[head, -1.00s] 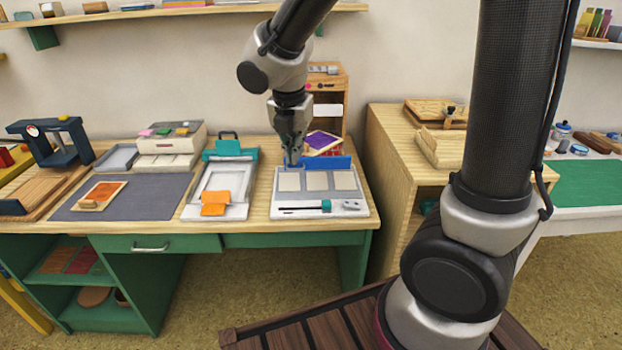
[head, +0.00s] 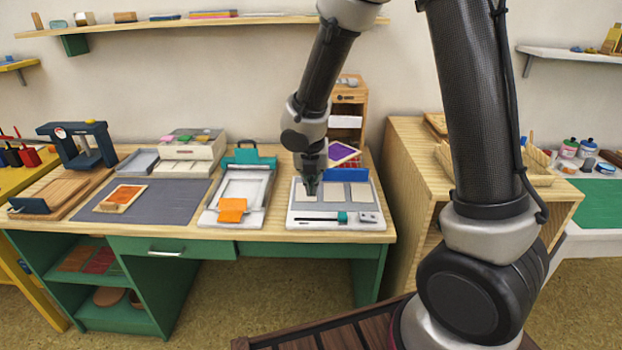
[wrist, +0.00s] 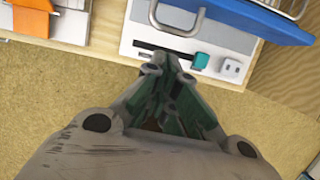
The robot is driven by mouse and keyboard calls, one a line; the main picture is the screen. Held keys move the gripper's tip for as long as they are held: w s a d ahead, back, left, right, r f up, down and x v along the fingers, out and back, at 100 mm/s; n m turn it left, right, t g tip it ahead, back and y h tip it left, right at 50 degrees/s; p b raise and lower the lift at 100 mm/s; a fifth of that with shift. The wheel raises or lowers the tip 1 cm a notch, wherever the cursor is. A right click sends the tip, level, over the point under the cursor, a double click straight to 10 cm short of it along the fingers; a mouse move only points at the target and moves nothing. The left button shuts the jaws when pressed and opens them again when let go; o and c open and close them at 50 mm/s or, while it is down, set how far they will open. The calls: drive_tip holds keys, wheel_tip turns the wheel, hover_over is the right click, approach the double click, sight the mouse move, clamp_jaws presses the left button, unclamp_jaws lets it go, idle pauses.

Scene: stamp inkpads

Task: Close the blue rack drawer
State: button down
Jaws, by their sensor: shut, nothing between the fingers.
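The blue rack drawer shows as a blue panel (head: 345,175) at the back of a white-and-grey unit (head: 335,220) on the bench. Its left part is hidden behind my gripper. My gripper (head: 310,193) points down over the left pale pad of the unit, in front of the panel. In the wrist view its fingertips (wrist: 168,62) are together and empty, just below a metal loop handle (wrist: 176,22). I cannot tell whether they touch anything.
A teal-clamped frame (head: 238,190) with an orange flap (head: 232,210) stands left of the unit. A wooden stand (head: 410,180) is to the right. The grey mat (head: 175,205) is mostly bare.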

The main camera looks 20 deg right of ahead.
drive_tip(key=shift+w+d+f, duration=0.1)
drive_tip(key=shift+w+d, duration=0.05)
drive_tip(key=shift+w, duration=0.3)
drive_tip(key=shift+w+d+f, duration=0.1)
drive_tip(key=shift+w, duration=0.3)
drive_tip(key=shift+w, duration=0.1)
